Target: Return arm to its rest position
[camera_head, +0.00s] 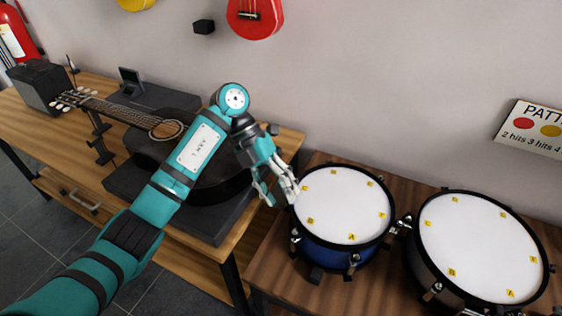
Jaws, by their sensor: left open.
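My left arm is teal with black bands and comes in from the lower left of the head view. Its gripper (281,194) is open and points down at the left rim of the blue drum (344,206). Nothing shows between its fingers. I cannot tell whether a fingertip touches the drum rim. The arm passes in front of a black guitar (225,188) and hides part of it. My right gripper is not in view.
A second drum (481,246) stands to the right on the same brown table (275,262). The guitar lies on a dark case on the wooden bench (98,160), with a black amplifier (38,86) at its left end. A red guitar (255,17) and a sign (535,129) are on the wall.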

